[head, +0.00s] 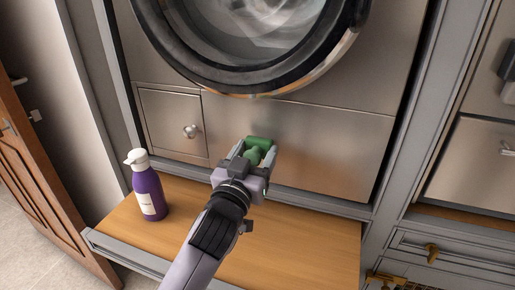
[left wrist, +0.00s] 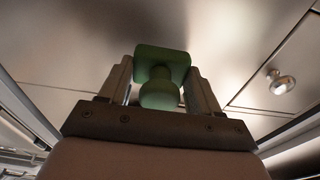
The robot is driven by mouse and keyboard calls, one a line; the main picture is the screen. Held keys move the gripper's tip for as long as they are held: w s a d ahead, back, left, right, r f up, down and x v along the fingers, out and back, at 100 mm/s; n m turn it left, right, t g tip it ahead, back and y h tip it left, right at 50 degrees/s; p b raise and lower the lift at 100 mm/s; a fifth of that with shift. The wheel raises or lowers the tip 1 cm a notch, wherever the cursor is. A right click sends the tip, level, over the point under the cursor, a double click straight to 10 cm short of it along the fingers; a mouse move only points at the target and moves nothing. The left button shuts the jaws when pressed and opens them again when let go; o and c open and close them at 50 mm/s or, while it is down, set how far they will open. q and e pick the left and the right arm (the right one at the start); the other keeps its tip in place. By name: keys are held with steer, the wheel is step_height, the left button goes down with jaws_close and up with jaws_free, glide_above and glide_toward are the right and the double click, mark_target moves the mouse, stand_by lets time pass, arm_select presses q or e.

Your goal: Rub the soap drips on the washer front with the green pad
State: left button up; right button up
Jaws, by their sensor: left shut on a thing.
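The washer front (head: 330,140) is a brushed metal panel below the round door. The green pad (head: 261,142) has a rounded knob handle, and my left gripper (head: 254,155) is shut on it. The pad's face is turned toward the lower washer panel; I cannot tell whether it touches. In the left wrist view the green pad (left wrist: 162,60) shows between the two fingers of my left gripper (left wrist: 162,90), with the metal washer front (left wrist: 225,50) behind it. I cannot make out distinct soap drips on the panel. My right gripper is not in view.
A purple pump bottle (head: 147,188) stands on the wooden bench (head: 290,240), left of my arm. A small drawer with a round knob (head: 190,131) is left of the pad. The black-rimmed washer door (head: 240,85) is above. The bench's right side is clear.

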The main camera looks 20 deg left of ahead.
mark_target(252, 160)
arm_select(q)
steer(key=s, duration=0.4)
steer(key=shift+p, duration=0.4)
steer(key=shift+s, duration=0.3)
steer(key=shift+s+d, duration=0.1)
